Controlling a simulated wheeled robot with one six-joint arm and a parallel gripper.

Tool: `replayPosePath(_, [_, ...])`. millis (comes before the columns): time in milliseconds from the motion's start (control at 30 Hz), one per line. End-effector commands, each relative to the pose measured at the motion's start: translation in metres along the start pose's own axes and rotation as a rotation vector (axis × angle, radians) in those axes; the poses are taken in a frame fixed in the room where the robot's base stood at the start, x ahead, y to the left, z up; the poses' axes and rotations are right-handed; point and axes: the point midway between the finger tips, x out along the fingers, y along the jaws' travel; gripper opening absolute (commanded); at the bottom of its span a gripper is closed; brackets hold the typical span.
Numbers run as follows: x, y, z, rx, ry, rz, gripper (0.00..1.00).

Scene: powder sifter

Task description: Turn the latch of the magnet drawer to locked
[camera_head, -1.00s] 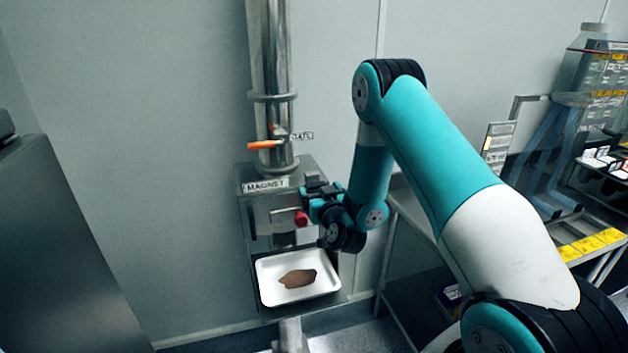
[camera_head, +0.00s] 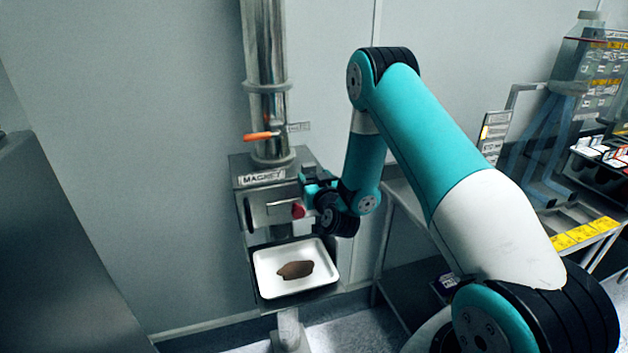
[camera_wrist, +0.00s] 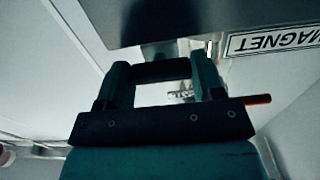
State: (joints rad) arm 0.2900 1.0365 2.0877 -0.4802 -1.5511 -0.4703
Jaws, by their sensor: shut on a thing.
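The magnet housing (camera_head: 241,187) is a grey metal box labelled MAGNET, below a vertical steel pipe. Its drawer front (camera_head: 262,214) faces me. A red knob (camera_head: 298,210) shows at the right of this front, right beside my gripper (camera_head: 308,196). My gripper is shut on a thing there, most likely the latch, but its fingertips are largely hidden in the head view. In the wrist view my gripper (camera_wrist: 161,60) has its fingers at the underside edge of a dark metal surface. The latch's exact angle cannot be made out.
An orange gate lever (camera_head: 260,136) sits on the pipe above the housing. A white tray (camera_head: 264,289) with a brown heap (camera_head: 295,270) stands below the drawer. A metal table (camera_head: 400,215) stands close at the right. A dark cabinet (camera_head: 60,250) fills the left.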

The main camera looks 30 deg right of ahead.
Motion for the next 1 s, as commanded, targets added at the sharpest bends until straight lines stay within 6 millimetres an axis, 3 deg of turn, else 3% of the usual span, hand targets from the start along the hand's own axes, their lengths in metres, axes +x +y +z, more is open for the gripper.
replayPosePath(367, [-0.0003,-0.0007,0.0024,0.182,0.001,0.0,0.38])
replayPosePath(1000, [-0.0006,-0.0007,0.0019,0.784,-0.001,0.0,0.38])
